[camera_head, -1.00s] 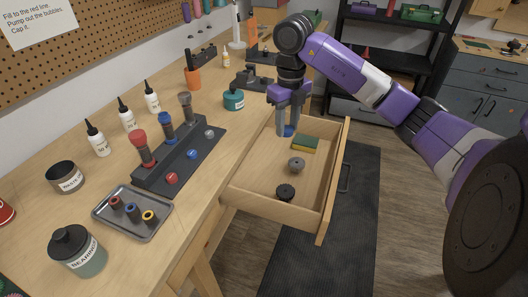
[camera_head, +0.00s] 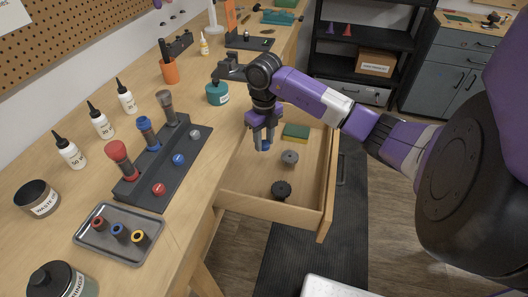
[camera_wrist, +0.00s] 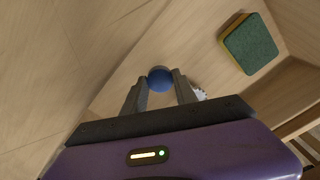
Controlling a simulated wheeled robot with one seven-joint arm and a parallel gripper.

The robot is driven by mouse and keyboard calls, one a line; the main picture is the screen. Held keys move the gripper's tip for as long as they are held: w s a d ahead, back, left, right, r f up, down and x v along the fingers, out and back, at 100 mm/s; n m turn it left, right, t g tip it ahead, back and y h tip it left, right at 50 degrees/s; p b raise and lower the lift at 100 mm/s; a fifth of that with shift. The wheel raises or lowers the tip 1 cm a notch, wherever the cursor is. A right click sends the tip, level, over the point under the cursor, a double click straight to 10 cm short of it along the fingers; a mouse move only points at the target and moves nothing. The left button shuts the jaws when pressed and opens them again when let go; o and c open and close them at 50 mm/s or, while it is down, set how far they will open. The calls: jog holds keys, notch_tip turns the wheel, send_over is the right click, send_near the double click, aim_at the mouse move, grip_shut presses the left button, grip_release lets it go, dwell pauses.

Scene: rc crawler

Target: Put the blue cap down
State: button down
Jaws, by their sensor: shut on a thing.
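My gripper (camera_head: 264,143) is shut on the blue cap (camera_wrist: 160,79), which sits between the fingertips in the wrist view. In the head view the blue cap (camera_head: 265,146) shows low between the fingers. My gripper is over the left back part of the open drawer (camera_head: 240,187). I cannot tell whether the cap touches the drawer floor.
The drawer also holds a green and yellow sponge (camera_head: 296,131), a grey knob-like piece (camera_head: 290,157) and a black one (camera_head: 281,189). On the bench, a dark rack (camera_head: 165,165) and a metal tray (camera_head: 100,246) stand left. The drawer's middle floor is bare.

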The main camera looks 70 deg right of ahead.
aim_at(264, 159)
jog(key=shift+f, duration=2.95)
jog(key=shift+f, duration=0.1)
jog(key=c, duration=1)
grip_release()
jog(key=shift+o, duration=0.2)
notch_tip(264, 159, up, 12)
jog(key=shift+r, duration=0.15)
